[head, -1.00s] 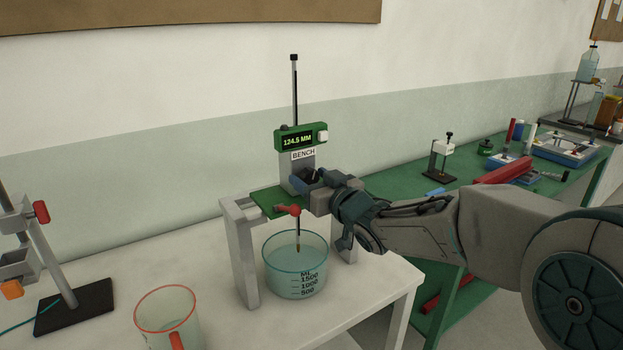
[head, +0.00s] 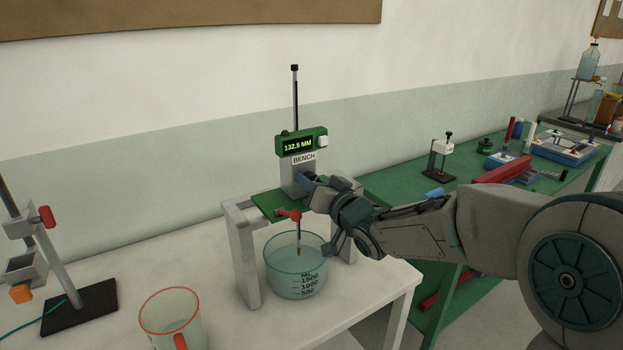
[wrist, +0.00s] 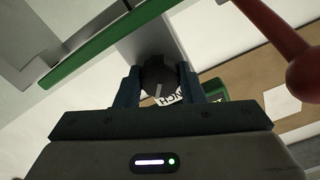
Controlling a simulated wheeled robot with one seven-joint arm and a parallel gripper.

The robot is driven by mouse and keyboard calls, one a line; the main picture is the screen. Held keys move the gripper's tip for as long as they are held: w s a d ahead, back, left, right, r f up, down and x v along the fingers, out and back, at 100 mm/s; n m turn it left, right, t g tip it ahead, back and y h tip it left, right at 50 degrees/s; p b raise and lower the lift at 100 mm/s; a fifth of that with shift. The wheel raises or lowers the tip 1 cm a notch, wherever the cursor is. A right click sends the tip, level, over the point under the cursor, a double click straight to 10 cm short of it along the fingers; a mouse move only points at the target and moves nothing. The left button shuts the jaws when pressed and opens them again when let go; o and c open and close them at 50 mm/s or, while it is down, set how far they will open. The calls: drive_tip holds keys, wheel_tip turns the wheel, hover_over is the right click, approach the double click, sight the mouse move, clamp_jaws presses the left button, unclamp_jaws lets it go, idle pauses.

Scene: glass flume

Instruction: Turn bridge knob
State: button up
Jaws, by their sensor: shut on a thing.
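The bench gauge stands on a grey bridge (head: 240,255) with a green plate (head: 268,205). Its green display (head: 299,143) reads 132.5 MM above a BENCH label. A thin rod rises above it, and a pointer (head: 298,243) hangs down into the beaker. In the wrist view the dark round knob (wrist: 158,75) with a pale mark sits between the two blue fingers of my gripper (wrist: 159,88). My gripper is shut on the knob. In the head view my gripper (head: 312,184) covers the knob on the right side of the grey post.
A glass beaker of liquid (head: 296,282) stands under the bridge. A red-rimmed jug (head: 171,322) is at the front, and a clamp stand (head: 80,307) at the left. A red clamp screw (head: 288,214) sticks out near my gripper. A green bench (head: 400,190) with apparatus runs to the right.

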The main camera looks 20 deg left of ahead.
drive_tip(key=o, duration=1)
drive_tip(key=b+v, duration=0.1)
drive_tip(key=v, duration=1.2)
drive_tip(key=shift+s+d, duration=0.25)
drive_tip(key=shift+d, duration=0.05)
